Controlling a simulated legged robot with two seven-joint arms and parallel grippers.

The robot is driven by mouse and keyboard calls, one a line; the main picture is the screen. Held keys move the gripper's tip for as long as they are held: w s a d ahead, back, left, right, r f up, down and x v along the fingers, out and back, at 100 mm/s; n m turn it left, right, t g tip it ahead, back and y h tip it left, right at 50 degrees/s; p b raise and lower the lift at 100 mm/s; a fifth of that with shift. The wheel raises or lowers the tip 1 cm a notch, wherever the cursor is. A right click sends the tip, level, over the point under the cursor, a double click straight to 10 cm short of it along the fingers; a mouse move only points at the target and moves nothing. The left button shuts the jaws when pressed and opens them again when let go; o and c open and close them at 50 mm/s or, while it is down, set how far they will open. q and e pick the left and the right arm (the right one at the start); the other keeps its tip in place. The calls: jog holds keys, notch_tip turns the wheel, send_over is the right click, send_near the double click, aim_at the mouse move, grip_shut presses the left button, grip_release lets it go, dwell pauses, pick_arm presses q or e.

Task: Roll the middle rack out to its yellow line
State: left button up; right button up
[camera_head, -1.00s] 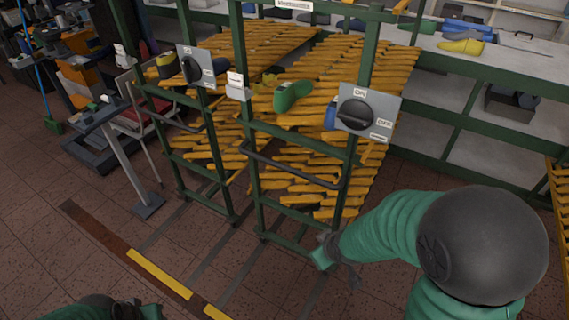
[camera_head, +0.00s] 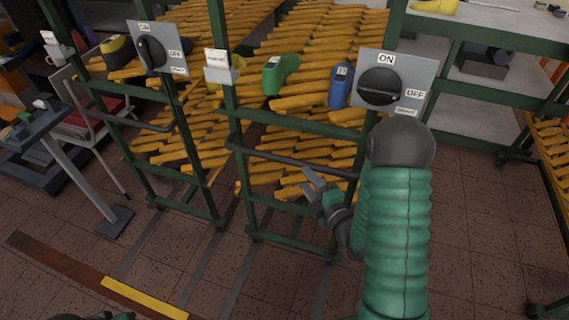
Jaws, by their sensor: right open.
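The middle rack (camera_head: 306,122) is a green frame with yellow slatted shelves, holding a green shoe last (camera_head: 279,74) and a blue one (camera_head: 340,84). Its dark handle bar (camera_head: 270,156) runs across the front. A yellow line (camera_head: 145,297) lies on the floor in a brown strip at bottom left, in front of the racks and well apart from them. My right gripper (camera_head: 314,182) is open and empty, its fingers just below the handle bar; I cannot tell if they touch it. Only a sliver of my left arm shows at the bottom left edge; its fingers are not visible.
Another green rack (camera_head: 186,130) stands close on the left, and part of one (camera_head: 548,150) shows at the right edge. A grey ON/OFF switch (camera_head: 394,84) sits on the middle rack's front. A grey stand (camera_head: 82,170) is at left. Floor rails run forward from the racks.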

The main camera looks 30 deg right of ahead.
aim_at(284, 157)
jog(key=w+f, duration=0.2)
jog(key=w, duration=1.1)
jog(key=shift+w+d, duration=0.3)
jog(key=shift+w, duration=0.1)
jog(key=shift+a+r, duration=0.15)
jog(key=shift+a, duration=0.15)
jog(key=shift+c, duration=0.4)
jog(key=shift+d, duration=0.1)
grip_shut()
jog(key=shift+s+f, duration=0.15)
jog(key=shift+f, duration=0.1)
